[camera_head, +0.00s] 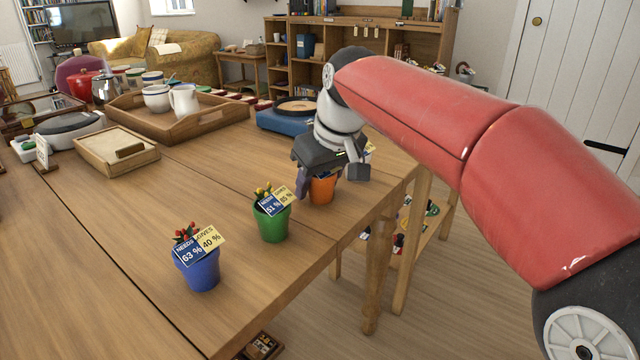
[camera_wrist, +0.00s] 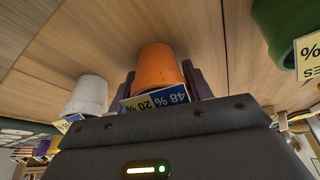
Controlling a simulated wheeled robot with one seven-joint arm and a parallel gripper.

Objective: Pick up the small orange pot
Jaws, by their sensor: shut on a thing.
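The small orange pot (camera_head: 321,190) stands near the right edge of the wooden table, beyond the green pot. My gripper (camera_head: 328,175) is over it, with the fingers reaching down on either side. In the wrist view the orange pot (camera_wrist: 158,70) sits between the two dark fingers, and my gripper (camera_wrist: 165,85) is shut on it. A blue and yellow label with "48 %" and "20 %" (camera_wrist: 155,99) is on the pot's near side. I cannot tell whether the pot's base touches the table. Its plant is hidden by my gripper.
A green pot (camera_head: 271,222) and a blue pot (camera_head: 198,270) with labelled cards stand nearer along the table edge. A white pot (camera_wrist: 88,95) is close by in the wrist view. A blue turntable-like box (camera_head: 283,120) and a wooden tray (camera_head: 215,118) lie behind. The table's middle is clear.

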